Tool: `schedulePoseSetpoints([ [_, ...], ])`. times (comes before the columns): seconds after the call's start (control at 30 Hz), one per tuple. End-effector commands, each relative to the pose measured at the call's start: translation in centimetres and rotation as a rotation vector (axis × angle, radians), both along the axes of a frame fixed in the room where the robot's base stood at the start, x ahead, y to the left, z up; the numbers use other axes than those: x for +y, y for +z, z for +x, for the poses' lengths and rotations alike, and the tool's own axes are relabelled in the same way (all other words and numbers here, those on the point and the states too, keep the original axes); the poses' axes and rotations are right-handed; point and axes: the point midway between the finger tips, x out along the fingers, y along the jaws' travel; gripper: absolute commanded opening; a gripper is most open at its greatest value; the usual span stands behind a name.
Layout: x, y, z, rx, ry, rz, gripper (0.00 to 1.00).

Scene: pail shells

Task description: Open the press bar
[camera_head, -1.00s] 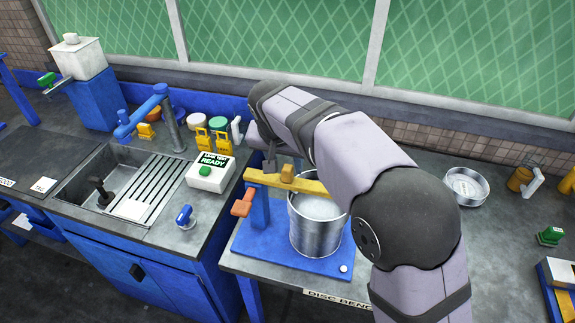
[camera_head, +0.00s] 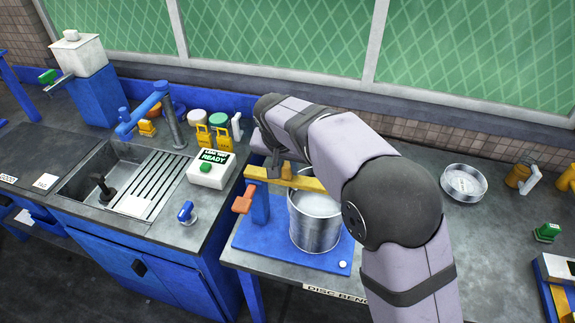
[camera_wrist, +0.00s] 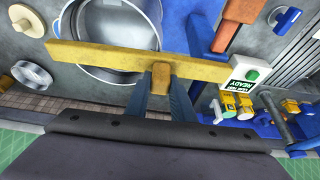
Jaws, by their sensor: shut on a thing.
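The yellow press bar (camera_head: 312,184) lies level across the top of the metal pail (camera_head: 314,232), over the blue press base (camera_head: 270,240). In the wrist view the bar (camera_wrist: 90,56) crosses the picture above the pail's open mouth (camera_wrist: 115,30). My gripper (camera_wrist: 162,88) is shut on the small yellow block (camera_wrist: 160,76) at the bar's middle, one finger on each side. In the head view my gripper (camera_head: 281,168) is at the bar, and my arm hides part of the pail and the bar's right end.
A white leak test box (camera_head: 210,170) reading READY stands left of the press, beside the sink (camera_head: 100,180) and its blue tap (camera_head: 145,112). A round metal pan (camera_head: 464,182) sits to the right. The bench between pan and arm is clear.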

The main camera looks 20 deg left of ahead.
Motion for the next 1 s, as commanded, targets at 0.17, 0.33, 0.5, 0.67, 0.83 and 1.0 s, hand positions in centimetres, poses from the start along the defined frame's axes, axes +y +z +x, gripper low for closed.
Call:
schedulePoseSetpoints([
  [0.17,0.0,0.1,0.2,-0.001,0.018,0.000,0.00],
  [0.33,-0.1,0.1,0.8,0.000,0.076,0.000,0.00],
  [0.5,0.0,0.2,1.8,0.000,0.182,0.000,0.00],
  [0.67,0.4,0.3,3.0,0.000,0.316,0.002,0.00],
  [0.83,0.9,0.3,4.3,0.000,0.476,0.002,0.00],
  [1.0,1.8,0.3,5.6,-0.002,0.637,0.004,0.00],
])
